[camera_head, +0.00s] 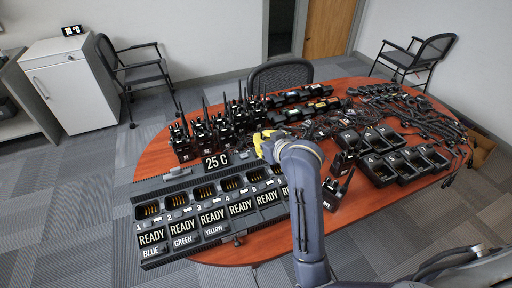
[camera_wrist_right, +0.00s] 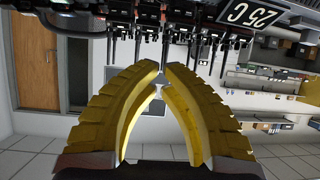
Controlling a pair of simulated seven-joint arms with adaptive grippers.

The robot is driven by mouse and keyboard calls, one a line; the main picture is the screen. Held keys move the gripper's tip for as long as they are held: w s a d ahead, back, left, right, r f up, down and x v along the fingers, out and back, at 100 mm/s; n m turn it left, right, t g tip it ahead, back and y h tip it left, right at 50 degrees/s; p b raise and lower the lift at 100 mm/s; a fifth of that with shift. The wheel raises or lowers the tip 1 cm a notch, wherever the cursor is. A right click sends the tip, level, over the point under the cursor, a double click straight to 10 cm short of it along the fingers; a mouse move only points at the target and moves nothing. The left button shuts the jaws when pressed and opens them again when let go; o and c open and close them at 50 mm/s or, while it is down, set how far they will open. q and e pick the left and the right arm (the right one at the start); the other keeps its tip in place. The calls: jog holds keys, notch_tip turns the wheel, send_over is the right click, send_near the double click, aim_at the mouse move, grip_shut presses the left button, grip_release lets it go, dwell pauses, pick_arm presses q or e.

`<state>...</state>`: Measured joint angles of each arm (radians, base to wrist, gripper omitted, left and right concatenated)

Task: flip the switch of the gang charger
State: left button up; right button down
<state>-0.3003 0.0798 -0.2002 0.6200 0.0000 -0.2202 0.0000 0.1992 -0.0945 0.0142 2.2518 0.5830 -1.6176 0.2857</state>
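The gang charger (camera_head: 150,213) is a long dark unit at the table's front left, with a row of numbered slots and READY labels. A small raised part (camera_head: 175,173) sits on its back left edge; I cannot tell whether it is the switch. My right gripper (camera_head: 262,143) has yellow fingers and is above the table, behind the charger's right part, near the 25 C sign (camera_head: 216,160). In the wrist view, the right gripper's fingertips (camera_wrist_right: 161,72) come together with nothing held between them. My arm hides part of the charger's right end. My left gripper is not in view.
Several upright radios (camera_head: 205,132) stand behind the charger. More chargers (camera_head: 395,165) and tangled cables fill the right of the wooden table (camera_head: 225,251). A chair (camera_head: 280,75) stands at the back. A white cabinet (camera_head: 70,85) is at the far left.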

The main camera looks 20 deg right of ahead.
jog(key=shift+s+d+f+m+h, duration=0.15)
jog(key=shift+s+d+f+m, duration=0.1)
jog(key=shift+s, duration=0.15)
jog(key=shift+s+d+f+m+h, duration=0.15)
jog(key=shift+s+d, duration=0.1)
jog(key=shift+s, duration=0.1)
jog(key=x, duration=0.9)
jog(key=shift+w+f, duration=0.1)
jog(key=shift+f, duration=0.2)
jog(key=shift+f+g, duration=0.3)
jog(key=shift+f, duration=0.7)
jog(key=shift+s+f, duration=0.15)
jog(key=shift+f, duration=0.4)
jog(key=shift+s+f, duration=0.15)
jog(key=shift+f, duration=0.4)
jog(key=shift+s+d+f, duration=0.1)
jog(key=shift+s+f, duration=0.25)
jog(key=shift+f, duration=0.1)
jog(key=shift+w, duration=0.1)
